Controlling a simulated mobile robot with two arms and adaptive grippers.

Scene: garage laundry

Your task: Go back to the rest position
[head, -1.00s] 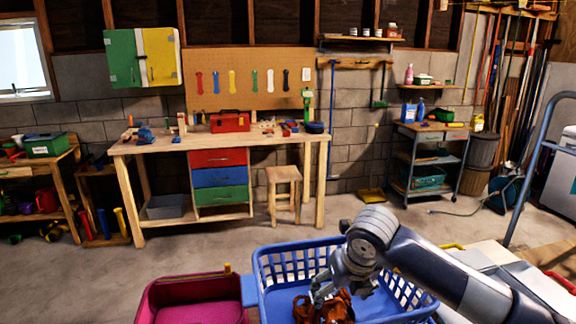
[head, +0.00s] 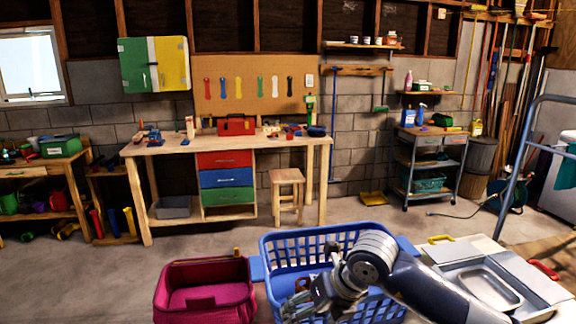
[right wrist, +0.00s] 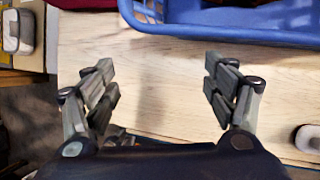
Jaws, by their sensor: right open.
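My right arm comes in from the right in the head view, with its right gripper (head: 300,300) in front of the near part of the blue laundry basket (head: 330,238). In the right wrist view the right gripper (right wrist: 160,72) is open with nothing between its fingers. Below it is a bare pale wooden surface (right wrist: 160,100), and the blue basket's rim (right wrist: 200,32) runs along the top. My arm hides much of the basket's inside; a bit of something orange shows there. My left gripper is not in view.
A pink fabric bin (head: 205,305) stands left of the basket. A light case with a grey tray (head: 490,288) lies to the right. A workbench (head: 250,146), stool (head: 287,178) and grey cart (head: 432,160) stand farther back, with open floor in front.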

